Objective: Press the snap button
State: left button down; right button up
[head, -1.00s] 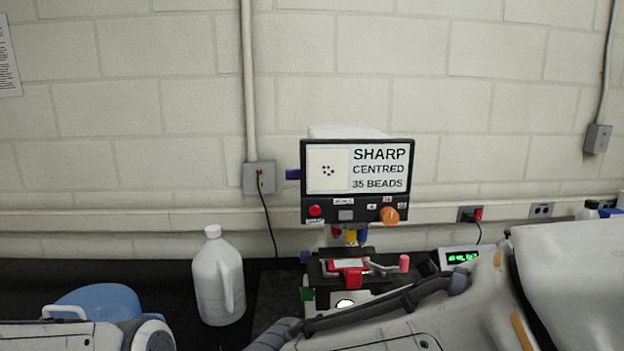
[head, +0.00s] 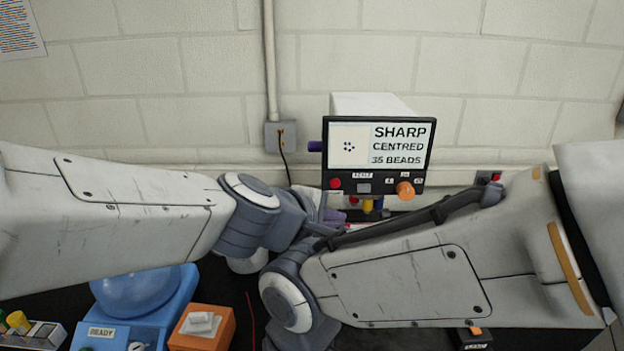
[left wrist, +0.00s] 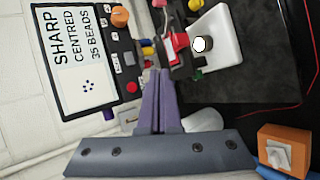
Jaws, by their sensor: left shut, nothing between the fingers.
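The microscope's monitor panel (head: 378,150) shows "SHARP CENTRED 35 BEADS". Below its screen are a red button (head: 336,183), a grey square button (head: 364,188) and an orange knob (head: 405,190). Their labels are too small to read surely, so I cannot tell which is the snap button. The red button also shows in the left wrist view (left wrist: 131,87). My left gripper (left wrist: 161,73) is shut and empty, its purple fingers together, beside the panel's button edge and apart from the red button. In the head view the left fingers are partly hidden behind my arms. My right gripper is out of view.
The microscope stage with a red part (left wrist: 178,42) and white base (left wrist: 215,42) lies near my left fingertips. An orange box (head: 203,328) and a blue machine (head: 180,305) marked READY stand at the lower left. A white jug (left wrist: 203,120) stands nearby.

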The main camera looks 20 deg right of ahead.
aim_at(335, 183)
pick_arm(q)
jog(key=shift+w+d+p, duration=0.1)
jog(key=shift+w+d, duration=0.3)
jog(key=shift+w, duration=1)
jog(key=shift+w+d+p, duration=0.15)
jog(key=shift+w+d, duration=0.25)
jog(key=shift+w, duration=1.05)
jog(key=shift+w+d+p, duration=0.1)
jog(key=shift+w+d, duration=0.3)
jog(key=shift+w, duration=1)
jog(key=shift+w+d, duration=0.1)
jog(key=shift+w, duration=0.25)
jog(key=shift+w+d, duration=0.15)
jog(key=shift+w, duration=0.25)
jog(key=shift+s, duration=0.15)
jog(key=shift+s+a, duration=0.25)
jog(key=shift+s, duration=0.4)
